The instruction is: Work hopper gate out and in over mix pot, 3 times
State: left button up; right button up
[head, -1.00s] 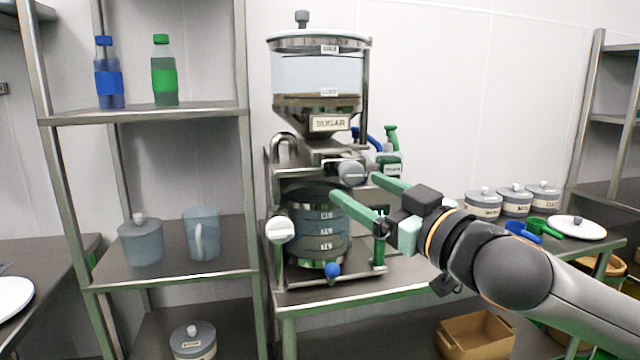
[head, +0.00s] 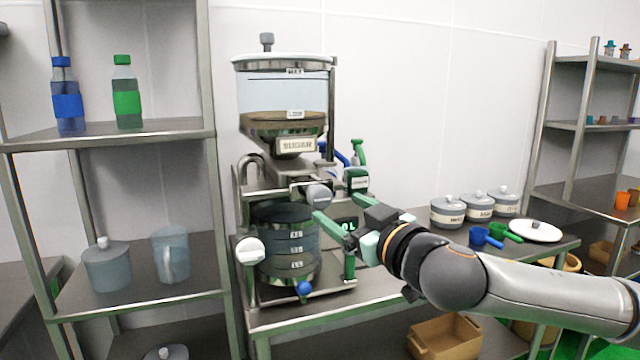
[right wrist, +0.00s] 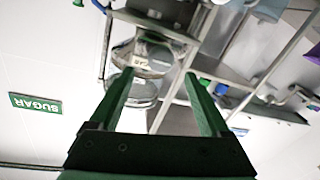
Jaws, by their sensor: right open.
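The sugar hopper (head: 285,95), clear-walled with brown contents low in it and a SUGAR label, stands on a metal frame. Below it, the hopper gate's grey round knob (head: 319,195) sticks out toward the front right. The clear mix pot (head: 288,247), with level marks, sits under the gate inside the frame. My right gripper (head: 333,210) is open, its green fingers close to the knob; I cannot tell whether they touch it. In the right wrist view the open fingers (right wrist: 156,77) have nothing clearly between them. My left gripper is not in view.
A white dial (head: 250,251) and a blue knob (head: 304,288) are on the stand's front. Lidded canisters (head: 447,213), blue and green scoops (head: 480,236) and a white lid (head: 535,231) lie to the right. A shelf (head: 110,133) with bottles stands left.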

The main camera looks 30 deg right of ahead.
aim_at(323, 200)
jog(key=w, duration=0.2)
jog(key=w+p, duration=0.1)
jog(key=w, duration=0.2)
jog(key=w+p, duration=0.1)
jog(key=w, duration=0.2)
jog(key=shift+w+d, duration=0.1)
jog(key=shift+d, duration=0.25)
jog(key=shift+c, duration=0.3)
jog(key=shift+f, duration=0.1)
grip_shut()
